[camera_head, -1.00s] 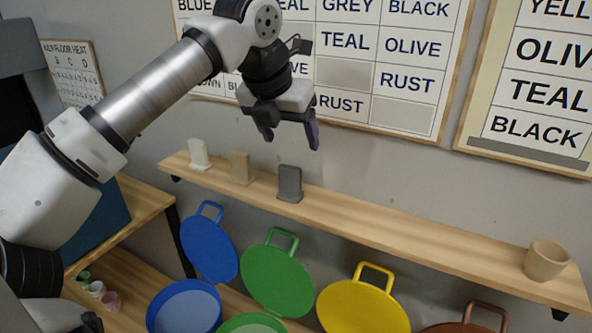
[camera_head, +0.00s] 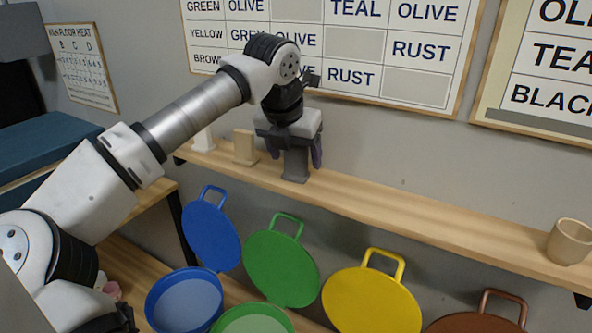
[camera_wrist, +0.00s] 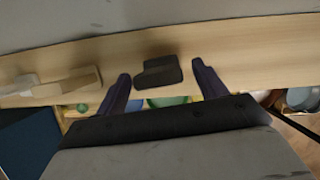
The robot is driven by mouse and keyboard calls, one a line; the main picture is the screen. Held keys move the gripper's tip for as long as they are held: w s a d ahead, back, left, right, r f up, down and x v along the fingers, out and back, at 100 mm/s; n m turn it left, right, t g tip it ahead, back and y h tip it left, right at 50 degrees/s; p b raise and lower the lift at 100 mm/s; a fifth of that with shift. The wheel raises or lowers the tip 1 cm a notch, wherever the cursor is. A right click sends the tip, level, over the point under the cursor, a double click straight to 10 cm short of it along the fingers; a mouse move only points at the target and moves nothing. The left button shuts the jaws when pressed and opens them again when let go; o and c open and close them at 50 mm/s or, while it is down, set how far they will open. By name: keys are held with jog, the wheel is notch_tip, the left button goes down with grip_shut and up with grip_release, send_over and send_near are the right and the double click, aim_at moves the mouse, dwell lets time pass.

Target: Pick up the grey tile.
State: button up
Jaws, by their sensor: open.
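The grey tile (camera_head: 296,165) stands upright on a small foot on the wooden wall shelf (camera_head: 400,213). My gripper (camera_head: 296,157) is open and points down over the tile, with its two purple-tipped fingers to the left and right of it in the head view. In the wrist view the grey tile (camera_wrist: 158,72) shows from above between the open fingers (camera_wrist: 160,84), with a gap on each side. The upper part of the tile is partly hidden by my gripper in the head view.
A beige tile (camera_head: 245,148) and a white tile (camera_head: 203,139) stand left on the shelf. A tan cup (camera_head: 569,242) stands at its right end. Blue (camera_head: 211,236), green (camera_head: 281,262) and yellow (camera_head: 370,303) lids lean below. The shelf between grey tile and cup is clear.

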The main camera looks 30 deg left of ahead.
jog(key=shift+x, duration=1)
jog(key=shift+r, duration=0.15)
jog(key=c, duration=1.1)
jog(key=shift+r, duration=0.1)
